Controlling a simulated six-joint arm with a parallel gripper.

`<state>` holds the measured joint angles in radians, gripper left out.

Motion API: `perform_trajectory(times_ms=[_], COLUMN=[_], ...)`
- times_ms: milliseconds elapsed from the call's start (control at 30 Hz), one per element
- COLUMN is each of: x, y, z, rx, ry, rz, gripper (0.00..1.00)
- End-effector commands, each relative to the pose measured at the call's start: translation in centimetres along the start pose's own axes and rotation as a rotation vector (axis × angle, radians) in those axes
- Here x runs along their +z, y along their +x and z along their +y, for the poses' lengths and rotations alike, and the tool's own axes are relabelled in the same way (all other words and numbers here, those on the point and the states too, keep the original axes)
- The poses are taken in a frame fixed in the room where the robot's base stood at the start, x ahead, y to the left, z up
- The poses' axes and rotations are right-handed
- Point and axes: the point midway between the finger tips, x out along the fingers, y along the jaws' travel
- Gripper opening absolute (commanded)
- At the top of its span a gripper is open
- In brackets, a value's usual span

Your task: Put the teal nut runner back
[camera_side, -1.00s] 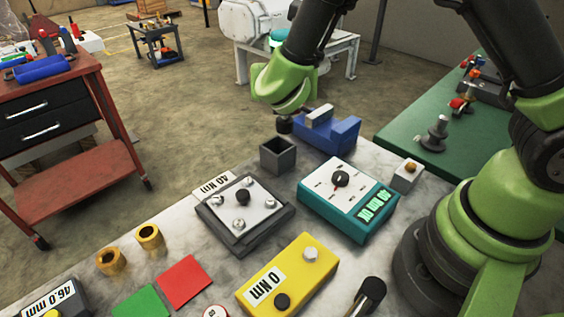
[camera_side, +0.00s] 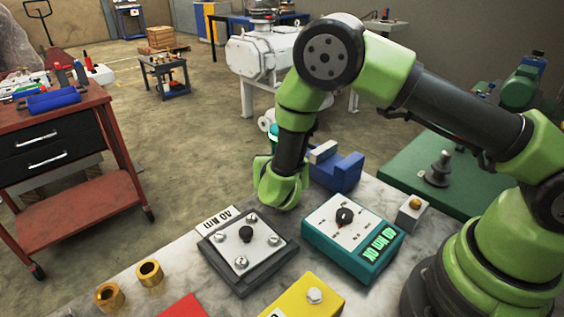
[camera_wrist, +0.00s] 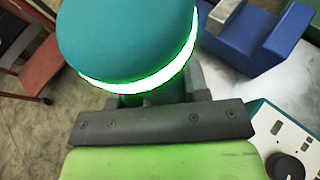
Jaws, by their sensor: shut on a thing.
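The teal nut runner (camera_wrist: 125,40) fills the upper part of the wrist view, with a glowing green ring around its edge. My gripper (camera_wrist: 158,97) is shut on it below the ring. In the side view only a small teal part of the nut runner (camera_side: 273,137) shows behind my green wrist, and the jaws are hidden. My wrist is low over the back edge of the marble bench, left of a blue block holder (camera_side: 340,172) with a grey top piece. The holder also shows at the upper right of the wrist view (camera_wrist: 238,40). The nut runner's lower end is hidden.
A teal controller with a dial (camera_side: 350,238) reads 40 Nm OK. A grey plate with bolts (camera_side: 243,248) lies left of it. Brass sockets (camera_side: 150,274), a yellow box (camera_side: 300,300) and a small button box (camera_side: 412,212) are also on the bench. A red cart (camera_side: 75,150) stands left.

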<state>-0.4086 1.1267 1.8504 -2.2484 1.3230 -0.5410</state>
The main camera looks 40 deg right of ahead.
Motion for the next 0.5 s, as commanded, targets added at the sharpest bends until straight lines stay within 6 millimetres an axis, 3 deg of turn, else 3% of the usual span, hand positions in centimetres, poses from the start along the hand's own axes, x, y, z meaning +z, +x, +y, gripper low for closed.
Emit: perform_trajectory(times_ms=[500], x=[-0.87], y=[0.38], z=[0.04], rx=[0.001], ry=[0.002], rz=[-0.001], gripper=[0.00])
